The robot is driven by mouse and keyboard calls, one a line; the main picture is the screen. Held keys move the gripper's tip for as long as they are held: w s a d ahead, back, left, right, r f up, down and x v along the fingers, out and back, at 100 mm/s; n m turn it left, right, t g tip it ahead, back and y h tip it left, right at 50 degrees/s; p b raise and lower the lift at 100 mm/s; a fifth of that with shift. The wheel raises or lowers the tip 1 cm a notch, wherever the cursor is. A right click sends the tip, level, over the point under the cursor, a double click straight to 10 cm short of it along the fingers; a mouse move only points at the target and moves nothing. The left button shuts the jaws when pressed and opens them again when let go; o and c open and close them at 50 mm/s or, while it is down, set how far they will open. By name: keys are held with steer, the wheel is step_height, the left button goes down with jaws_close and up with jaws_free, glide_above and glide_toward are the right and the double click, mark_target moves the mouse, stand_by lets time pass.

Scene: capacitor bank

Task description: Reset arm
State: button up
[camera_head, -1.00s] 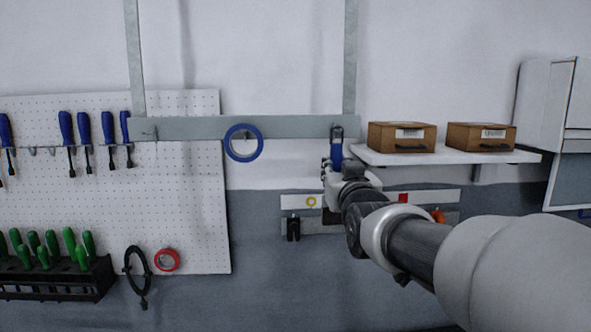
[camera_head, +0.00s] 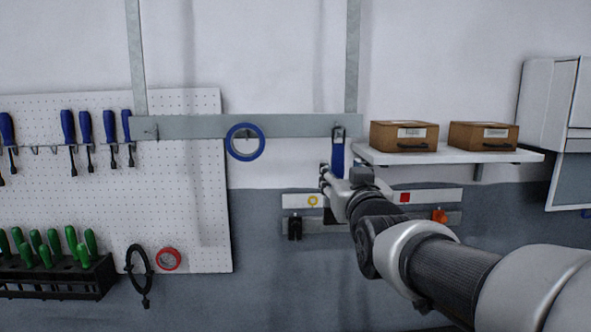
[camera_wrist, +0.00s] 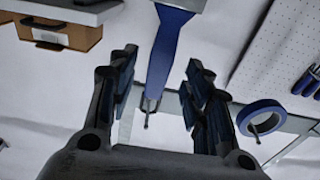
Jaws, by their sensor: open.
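My gripper (camera_head: 328,180) is in front of the wall, open and empty, just below and left of a blue-handled tool (camera_head: 338,157). The tool hangs upright from a hook on the grey metal rail (camera_head: 290,126). In the wrist view, which looks upside down, my gripper (camera_wrist: 160,68) has its two dark fingers spread wide. The blue handle (camera_wrist: 162,55) shows in the gap between them, and I see no contact. The tool's lower end is partly hidden behind my gripper in the head view and cut off in the wrist view.
A blue tape roll (camera_head: 245,142) hangs left of the tool. A white shelf (camera_head: 450,155) with two brown boxes is close on the right. A lower strip (camera_head: 375,198) has a yellow ring, black clip and red square. A pegboard (camera_head: 190,190) holds screwdrivers at left.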

steer(key=s, duration=0.7)
steer(key=s+f+g+b, duration=0.4)
steer(key=s+f+b, duration=0.3)
steer(key=f, duration=0.9)
steer(key=s+f+g+b, duration=0.5)
steer(key=s+f, duration=0.7)
steer(key=f, duration=0.5)
steer(key=s+f+g+b, duration=0.5)
steer(key=s+f+b, duration=0.4)
steer(key=f, duration=0.7)
steer(key=shift+s+f+b, duration=0.2)
steer(key=shift+s+b, duration=0.05)
steer(key=shift+b, duration=0.05)
